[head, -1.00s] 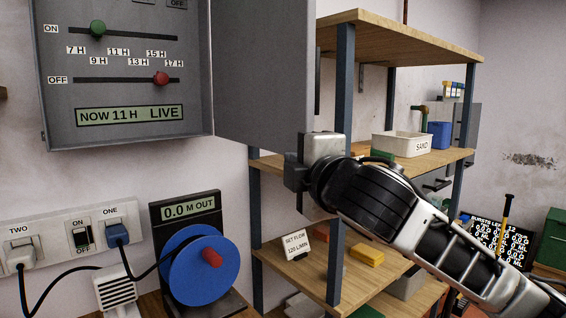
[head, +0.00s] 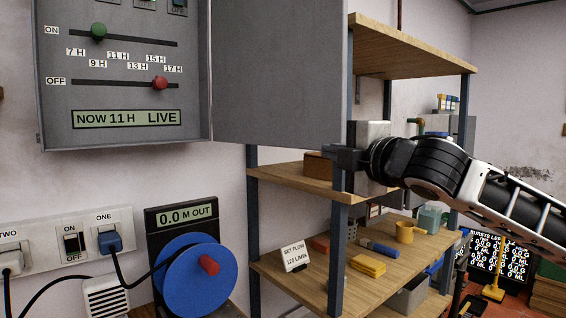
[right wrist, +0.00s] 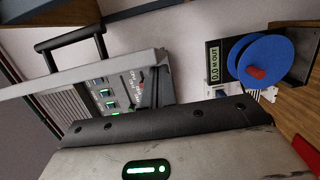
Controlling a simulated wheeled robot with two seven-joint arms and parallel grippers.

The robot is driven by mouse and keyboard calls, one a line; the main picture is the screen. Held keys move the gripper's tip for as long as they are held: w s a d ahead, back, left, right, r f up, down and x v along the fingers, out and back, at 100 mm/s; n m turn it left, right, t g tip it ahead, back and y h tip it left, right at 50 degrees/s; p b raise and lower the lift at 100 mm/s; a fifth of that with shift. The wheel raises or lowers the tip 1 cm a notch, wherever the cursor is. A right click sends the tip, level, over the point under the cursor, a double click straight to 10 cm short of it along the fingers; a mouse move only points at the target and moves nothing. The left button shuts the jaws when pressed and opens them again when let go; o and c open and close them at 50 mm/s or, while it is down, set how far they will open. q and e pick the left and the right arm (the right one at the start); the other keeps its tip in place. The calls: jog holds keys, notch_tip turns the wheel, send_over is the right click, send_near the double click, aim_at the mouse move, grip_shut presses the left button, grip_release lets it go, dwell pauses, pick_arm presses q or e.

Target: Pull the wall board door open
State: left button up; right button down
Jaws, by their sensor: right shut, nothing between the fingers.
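My left gripper is out of view.
A wooden shelf unit (head: 400,45) stands right behind the door and my right arm, holding a yellow mug (head: 408,232) and other items. Below the board are a socket strip (head: 70,242) and a blue reel (head: 190,275). The wall between board and reel is clear.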

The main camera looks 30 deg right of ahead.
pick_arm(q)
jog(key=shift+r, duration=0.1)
